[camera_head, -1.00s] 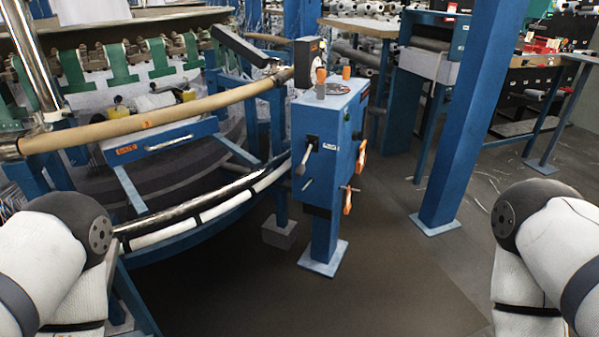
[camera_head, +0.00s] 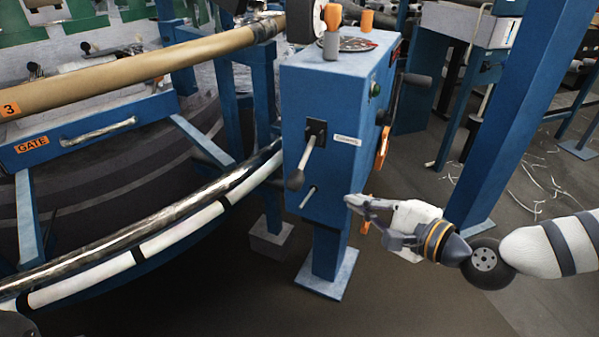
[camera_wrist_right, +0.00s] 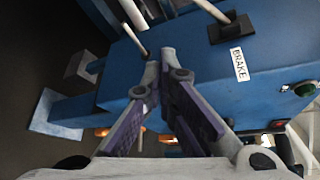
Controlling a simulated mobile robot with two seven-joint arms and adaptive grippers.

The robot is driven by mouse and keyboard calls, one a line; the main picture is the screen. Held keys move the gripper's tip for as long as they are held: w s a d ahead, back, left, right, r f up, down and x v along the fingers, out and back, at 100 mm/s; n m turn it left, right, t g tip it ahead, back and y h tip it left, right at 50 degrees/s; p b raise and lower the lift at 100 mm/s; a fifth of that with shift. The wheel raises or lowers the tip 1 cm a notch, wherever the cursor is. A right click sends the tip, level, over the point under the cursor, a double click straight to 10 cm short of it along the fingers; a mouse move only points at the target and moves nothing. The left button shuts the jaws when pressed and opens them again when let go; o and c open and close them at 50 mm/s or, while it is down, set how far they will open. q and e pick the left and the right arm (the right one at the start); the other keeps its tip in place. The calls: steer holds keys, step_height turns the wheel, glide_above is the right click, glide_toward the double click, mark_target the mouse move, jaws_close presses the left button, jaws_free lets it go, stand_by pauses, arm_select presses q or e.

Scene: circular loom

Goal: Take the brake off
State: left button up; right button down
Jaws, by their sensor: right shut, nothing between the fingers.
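The brake lever (camera_head: 306,155) sticks out of a black plate on the front face of a blue control box (camera_head: 335,85). It hangs tilted down to the left and ends in a dark knob. A white label (camera_head: 346,140) is beside the plate; in the right wrist view the label (camera_wrist_right: 239,63) reads BRAKE. The lever's base (camera_wrist_right: 232,27) shows there too. My right gripper (camera_head: 355,203) is shut and empty, at the box's lower right, below and right of the lever and apart from it. Its fingertips (camera_wrist_right: 160,58) show mid-view. My left gripper is out of view.
A short thin rod (camera_head: 308,197) protrudes from the box below the lever. Orange handles (camera_head: 382,148) and a black knob are on the box's right side. The loom's curved rail (camera_head: 200,205) lies left; a blue post (camera_head: 510,110) stands right. The floor in front is clear.

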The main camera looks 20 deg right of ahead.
mark_target(302, 166)
steer(key=shift+w+d+r+t, duration=0.3)
steer(key=shift+d+r, duration=0.05)
steer(key=shift+r, duration=0.2)
steer(key=b+x, duration=0.1)
steer(key=x, duration=0.8)
steer(key=shift+w+a+f, duration=0.15)
steer(key=shift+w+f, duration=0.15)
steer(key=a, duration=0.1)
steer(key=s+a+r+p, duration=0.1)
steer(key=a+r, duration=0.1)
steer(key=shift+s, duration=0.4)
steer(key=shift+p, duration=0.3)
steer(key=shift+s+a+r+m, duration=0.15)
steer(key=shift+r+m, duration=0.05)
steer(key=shift+m, duration=0.2)
